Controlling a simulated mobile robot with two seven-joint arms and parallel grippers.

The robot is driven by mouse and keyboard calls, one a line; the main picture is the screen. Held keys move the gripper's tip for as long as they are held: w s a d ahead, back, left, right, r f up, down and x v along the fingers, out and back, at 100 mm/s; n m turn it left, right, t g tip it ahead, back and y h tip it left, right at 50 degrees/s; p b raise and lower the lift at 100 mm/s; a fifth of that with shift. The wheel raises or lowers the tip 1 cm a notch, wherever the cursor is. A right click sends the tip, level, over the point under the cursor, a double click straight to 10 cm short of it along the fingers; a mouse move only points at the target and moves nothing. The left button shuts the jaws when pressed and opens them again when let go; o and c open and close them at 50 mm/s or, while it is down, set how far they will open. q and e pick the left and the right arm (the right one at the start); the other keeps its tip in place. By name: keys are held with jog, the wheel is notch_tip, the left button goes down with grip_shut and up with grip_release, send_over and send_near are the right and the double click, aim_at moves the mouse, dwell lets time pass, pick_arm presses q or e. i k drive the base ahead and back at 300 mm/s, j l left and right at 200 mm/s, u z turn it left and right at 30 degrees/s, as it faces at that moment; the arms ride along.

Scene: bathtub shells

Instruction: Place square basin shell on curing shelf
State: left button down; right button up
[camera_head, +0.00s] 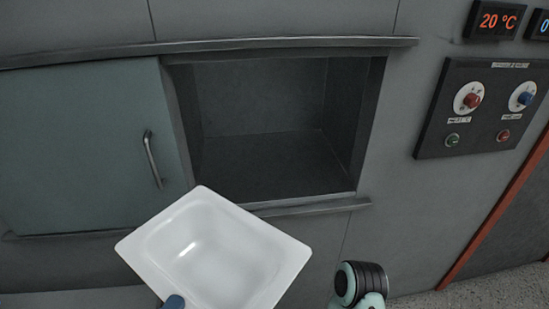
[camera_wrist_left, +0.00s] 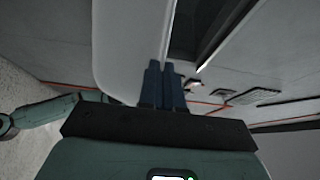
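The white square basin shell (camera_head: 215,250) is held tilted in front of the wall opening, its hollow side facing my head camera. My left gripper (camera_head: 173,301) shows only as a blue finger at the basin's near edge. In the left wrist view, its two blue fingers (camera_wrist_left: 164,70) are close together on the rim of the white basin shell (camera_wrist_left: 130,45). The curing shelf (camera_head: 270,165) is an empty dark recess with a flat floor, behind and above the basin. The basin is outside it. A part of my right arm shows at the lower right, but its gripper does not.
A grey-green sliding door (camera_head: 85,150) with a metal handle (camera_head: 152,160) covers the left part of the recess. A ledge (camera_head: 315,206) runs under the opening. A control panel (camera_head: 485,107) with knobs and a temperature display (camera_head: 495,20) are on the right wall.

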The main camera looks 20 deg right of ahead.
aim_at(263, 169)
jog(key=i+l, duration=0.3)
jog(key=l, duration=0.2)
jog(key=i+l, duration=0.35)
jog(key=l, duration=0.15)
